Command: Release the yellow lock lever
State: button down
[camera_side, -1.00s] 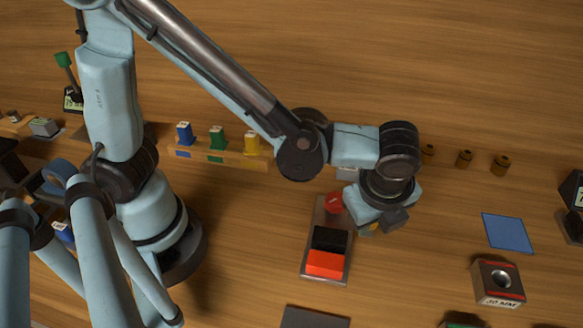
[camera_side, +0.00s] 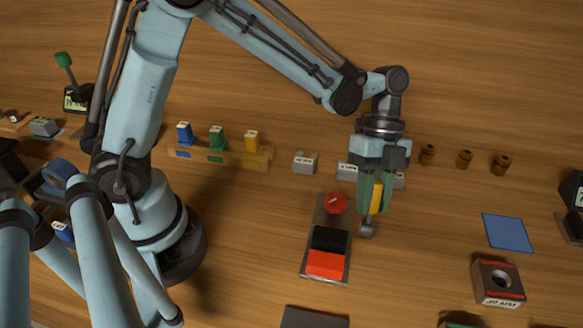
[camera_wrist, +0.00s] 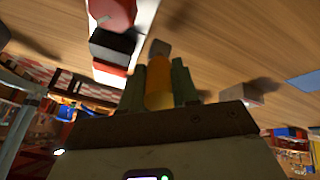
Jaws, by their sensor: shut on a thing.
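My gripper (camera_side: 371,208) points down right of the grey plate, its greenish fingers shut around a yellow piece (camera_side: 377,196). The same piece looks orange-yellow between the fingers in the wrist view (camera_wrist: 158,88). A grey rounded end (camera_side: 366,230) shows just past the fingertips and also in the wrist view (camera_wrist: 160,48). I cannot tell whether this held piece is the lock lever or a separate tool, nor whether it touches the table. Another yellow piece (camera_side: 252,140) stands on the wooden rail (camera_side: 232,158) at left.
The grey plate (camera_side: 312,270) carries a red knob (camera_side: 336,202), a black block (camera_side: 329,239) and an orange-red block (camera_side: 325,264). Small grey labelled blocks (camera_side: 305,163) stand behind. A blue square (camera_side: 507,232) and a boxy part with a hole (camera_side: 497,283) lie at right.

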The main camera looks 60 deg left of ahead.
jog(key=shift+w+a+f+g+h, duration=0.15)
jog(key=shift+g+h, duration=0.15)
dwell(0.4)
jog(key=c, duration=0.8)
grip_release()
jog(key=shift+c, duration=0.2)
jog(key=v, duration=1.2)
